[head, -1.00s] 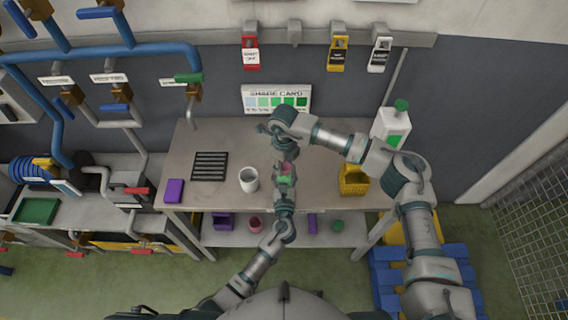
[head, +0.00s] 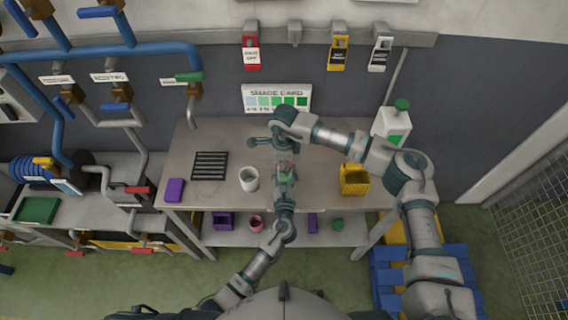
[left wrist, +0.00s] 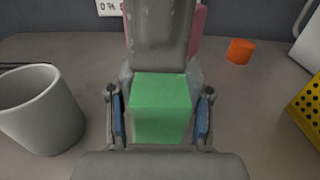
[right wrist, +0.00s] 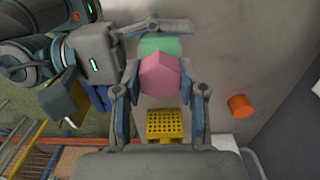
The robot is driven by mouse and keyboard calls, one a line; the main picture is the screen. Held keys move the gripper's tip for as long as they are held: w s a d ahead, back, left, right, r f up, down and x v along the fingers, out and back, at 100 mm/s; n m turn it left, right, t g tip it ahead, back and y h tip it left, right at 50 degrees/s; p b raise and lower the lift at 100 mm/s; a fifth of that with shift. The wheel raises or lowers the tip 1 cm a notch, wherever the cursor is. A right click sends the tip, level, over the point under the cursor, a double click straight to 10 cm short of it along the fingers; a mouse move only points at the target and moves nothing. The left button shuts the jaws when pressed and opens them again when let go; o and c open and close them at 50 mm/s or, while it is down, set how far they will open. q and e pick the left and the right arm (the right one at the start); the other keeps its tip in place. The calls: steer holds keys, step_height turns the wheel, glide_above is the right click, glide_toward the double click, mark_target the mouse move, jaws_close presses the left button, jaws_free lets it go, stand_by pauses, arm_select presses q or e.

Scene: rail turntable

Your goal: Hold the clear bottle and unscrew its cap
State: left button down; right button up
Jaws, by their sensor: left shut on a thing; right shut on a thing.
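The clear bottle with green contents (left wrist: 160,108) stands between the fingers of my left gripper (left wrist: 160,122), which is shut on it above the table. The pink faceted cap (right wrist: 166,77) sits between the fingers of my right gripper (right wrist: 166,95), which is shut on it. The green of the bottle shows just beyond the cap in the right wrist view (right wrist: 160,46). In the left wrist view the grey right gripper hides most of the cap. I cannot tell whether cap and bottle neck are apart. In the head view both grippers meet at the table's middle.
A white cup (head: 249,180) stands left of the grippers and a yellow perforated basket (head: 355,180) right. An orange cylinder (left wrist: 240,51) lies on the table behind. A white jug with a green cap (head: 392,125) is at the back right. A black rack (head: 209,165) lies left.

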steer(key=shift+d+f, duration=0.1)
steer(key=shift+f, duration=0.05)
steer(key=n, duration=0.6)
steer(key=shift+d, duration=0.1)
steer(key=o, duration=1.1)
steer(key=shift+o, duration=1.3)
steer(key=shift+a+r, duration=0.2)
steer(key=shift+r, duration=1.95)
